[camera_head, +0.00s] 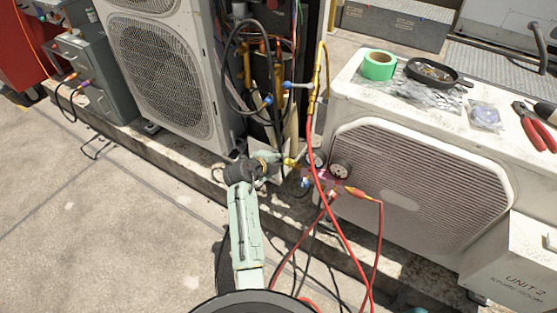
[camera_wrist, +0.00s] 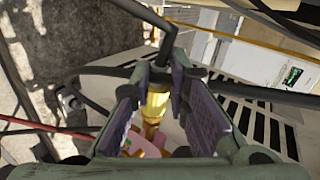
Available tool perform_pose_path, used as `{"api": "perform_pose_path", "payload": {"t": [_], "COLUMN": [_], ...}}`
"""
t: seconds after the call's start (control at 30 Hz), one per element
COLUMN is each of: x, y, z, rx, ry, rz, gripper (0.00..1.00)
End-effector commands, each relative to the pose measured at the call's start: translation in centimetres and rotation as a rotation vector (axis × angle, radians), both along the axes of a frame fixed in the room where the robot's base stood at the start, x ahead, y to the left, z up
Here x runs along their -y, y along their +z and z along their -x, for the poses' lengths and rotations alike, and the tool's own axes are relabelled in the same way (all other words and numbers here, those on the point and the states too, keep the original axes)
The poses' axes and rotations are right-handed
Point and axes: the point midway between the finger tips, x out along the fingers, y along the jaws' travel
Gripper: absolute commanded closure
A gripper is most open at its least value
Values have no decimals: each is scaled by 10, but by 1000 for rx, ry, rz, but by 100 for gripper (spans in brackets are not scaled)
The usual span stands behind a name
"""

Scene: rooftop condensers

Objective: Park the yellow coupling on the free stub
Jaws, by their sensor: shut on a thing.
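My gripper (camera_head: 278,164) is low in front of the open unit, beside the gauge manifold (camera_head: 322,182). In the wrist view my gripper (camera_wrist: 165,84) has its two purple-grey pads on either side of a shiny gold-yellow coupling (camera_wrist: 155,104) and is shut on it. A black hose or pipe shows just beyond the coupling. In the head view a small yellow end, seemingly the same coupling (camera_head: 291,162), shows at the fingertips. Below it in the wrist view are pinkish and brass parts, apparently the manifold. I cannot tell which stub is free, or whether the coupling touches one.
Red hoses (camera_head: 335,235) hang from the manifold to the ground. A yellow hose (camera_head: 322,68) and blue-handled valves (camera_head: 289,85) are above. The right condenser (camera_head: 420,180) carries green tape (camera_head: 379,65), a black pan (camera_head: 438,73) and red-handled pliers (camera_head: 534,127). Open concrete (camera_head: 110,220) lies at left.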

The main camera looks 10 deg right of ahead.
Motion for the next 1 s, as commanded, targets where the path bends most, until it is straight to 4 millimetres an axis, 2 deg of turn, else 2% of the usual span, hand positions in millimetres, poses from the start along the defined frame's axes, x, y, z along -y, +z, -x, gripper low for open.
{"api": "perform_pose_path", "payload": {"t": [1.0], "x": [5], "y": [0], "z": [5], "rx": [-5], "ry": [6], "rz": [6], "gripper": [100]}}
